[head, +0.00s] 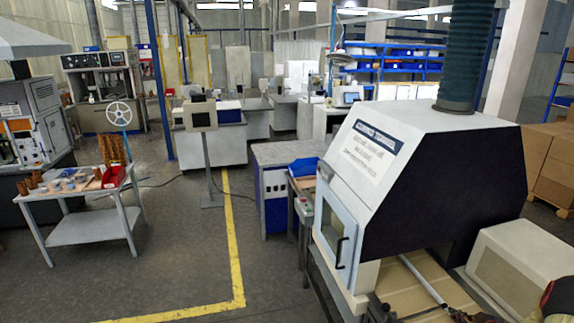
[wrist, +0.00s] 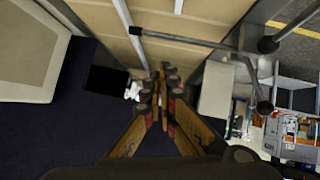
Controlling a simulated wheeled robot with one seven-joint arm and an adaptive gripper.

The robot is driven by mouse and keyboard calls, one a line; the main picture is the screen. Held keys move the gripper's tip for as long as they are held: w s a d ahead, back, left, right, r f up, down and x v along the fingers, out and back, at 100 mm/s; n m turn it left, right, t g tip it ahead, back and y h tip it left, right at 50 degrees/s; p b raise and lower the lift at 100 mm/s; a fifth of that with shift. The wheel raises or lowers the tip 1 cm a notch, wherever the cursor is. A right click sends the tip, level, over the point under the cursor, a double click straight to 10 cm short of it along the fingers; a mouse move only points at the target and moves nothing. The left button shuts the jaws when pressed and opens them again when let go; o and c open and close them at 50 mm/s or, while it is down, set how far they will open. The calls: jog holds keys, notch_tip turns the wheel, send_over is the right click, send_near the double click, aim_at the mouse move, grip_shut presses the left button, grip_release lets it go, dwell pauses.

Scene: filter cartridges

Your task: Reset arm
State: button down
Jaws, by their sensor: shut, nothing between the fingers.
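My gripper (wrist: 164,74) shows in the wrist view, its two orange-brown fingers with dark red joints meeting at the tips. It is shut and nothing is held. In the head view, only small dark and reddish parts of my arm show at the bottom right corner, and the fingertips cannot be made out there. The white and black machine (head: 420,180) with a glazed door (head: 337,232) stands right of centre in the head view. The door looks closed. I cannot pick out any filter cartridge for certain.
Tan panels (wrist: 105,32) with metal strips lie past the fingers in the wrist view. A dark bar (wrist: 185,40) with round ends crosses close by. A beige box (head: 530,262) sits right of the machine. A trolley (head: 85,233) stands left.

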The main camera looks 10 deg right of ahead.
jog(key=s+d+f+m+g+h, duration=0.2)
jog(key=s+d+f+m+g, duration=0.15)
jog(key=s+f, duration=0.3)
jog(key=s+a+r+m+g+h+b, duration=0.15)
jog(key=s+r+g, duration=0.3)
jog(key=s, duration=0.45)
jog(key=s+a+r+n+y+b, duration=0.1)
jog(key=s+a+r+b, duration=0.2)
jog(key=a, duration=1.4)
jog(key=s+a+r+t+y+b, duration=0.1)
jog(key=a+r+b, duration=0.6)
jog(key=a, duration=1.1)
jog(key=s+a+r+n+t+y+b, duration=0.1)
jog(key=s+a+r+b, duration=0.3)
jog(key=a, duration=1.3)
jog(key=shift+s+a+r+n+y+b, duration=0.3)
jog(key=shift+r+y+b, duration=0.45)
jog(key=shift+r, duration=1.1)
